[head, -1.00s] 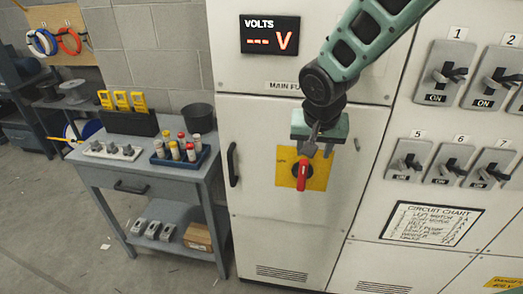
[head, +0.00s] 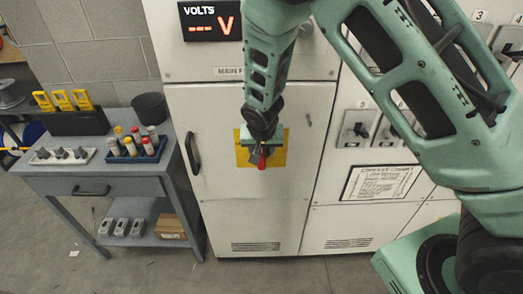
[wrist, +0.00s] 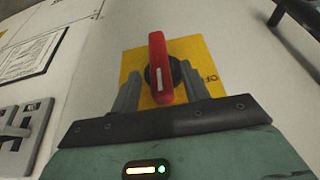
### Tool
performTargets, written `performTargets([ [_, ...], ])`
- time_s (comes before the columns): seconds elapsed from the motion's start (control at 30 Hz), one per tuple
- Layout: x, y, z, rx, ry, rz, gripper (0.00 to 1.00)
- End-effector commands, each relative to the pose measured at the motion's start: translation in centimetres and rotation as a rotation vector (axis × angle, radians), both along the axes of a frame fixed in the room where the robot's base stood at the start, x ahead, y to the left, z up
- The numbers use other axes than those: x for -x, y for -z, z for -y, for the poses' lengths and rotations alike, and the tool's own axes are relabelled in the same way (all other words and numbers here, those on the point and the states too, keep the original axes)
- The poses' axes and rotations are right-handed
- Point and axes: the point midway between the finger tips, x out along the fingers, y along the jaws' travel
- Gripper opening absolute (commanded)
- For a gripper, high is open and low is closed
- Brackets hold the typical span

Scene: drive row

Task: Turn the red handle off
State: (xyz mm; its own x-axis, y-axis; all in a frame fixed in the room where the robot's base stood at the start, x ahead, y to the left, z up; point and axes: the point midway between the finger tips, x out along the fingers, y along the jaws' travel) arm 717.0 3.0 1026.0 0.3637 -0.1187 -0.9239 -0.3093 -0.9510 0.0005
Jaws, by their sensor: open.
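The red handle (wrist: 159,68) is a lever with a white mark, on a dark round hub over a yellow plate (wrist: 195,50). In the wrist view it stands nearly upright in the picture, and part of an "OF..." label shows to its right. In the head view the handle (head: 262,161) shows below my gripper, which covers much of the yellow plate (head: 243,156). My gripper (wrist: 163,80) is open, with one finger on each side of the handle. I cannot tell whether either finger touches it. It also shows in the head view (head: 262,149).
The plate is on a pale cabinet door (head: 215,110) with a dark door handle (head: 192,154) to its left. A lit volts display (head: 212,22) is above. Breaker switches (head: 357,130) and a circuit chart (head: 381,183) are right. A grey cart (head: 95,180) stands left.

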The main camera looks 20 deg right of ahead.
Motion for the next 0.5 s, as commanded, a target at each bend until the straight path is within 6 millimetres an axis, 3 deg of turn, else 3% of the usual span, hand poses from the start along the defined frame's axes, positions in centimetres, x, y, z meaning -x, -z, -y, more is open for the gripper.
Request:
performTargets([
  [0.23,-1.0,2.5,0.4,0.001,-0.001,-0.001,0.45],
  [0.5,-1.3,3.3,0.4,-0.001,0.000,0.000,0.45],
])
